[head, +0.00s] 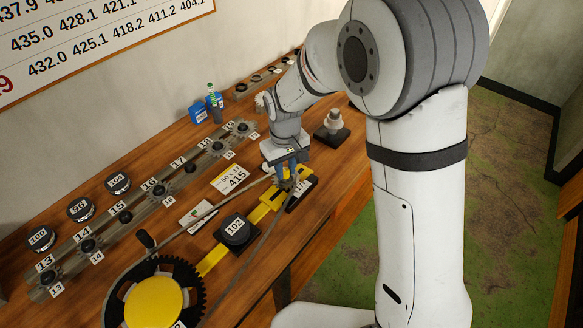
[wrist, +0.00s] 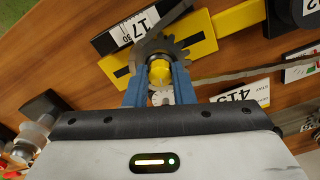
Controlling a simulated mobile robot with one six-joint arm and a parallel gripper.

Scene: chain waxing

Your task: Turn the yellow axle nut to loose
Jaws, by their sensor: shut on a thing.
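The yellow axle nut (wrist: 160,72) sits at the centre of a small grey sprocket (wrist: 178,47) on the yellow bar (wrist: 202,33). My gripper (wrist: 160,84) is shut on the yellow nut, with one blue finger on each side of it. A black plate marked 17 (wrist: 125,31) lies beside the sprocket. I cannot tell how far the nut is turned.
A chain (head: 262,243) runs from the small sprocket to a large black chainring with a yellow centre (head: 152,308). A row of numbered sprockets (head: 125,217) is along the wall. A grey knob (head: 333,120) stands behind.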

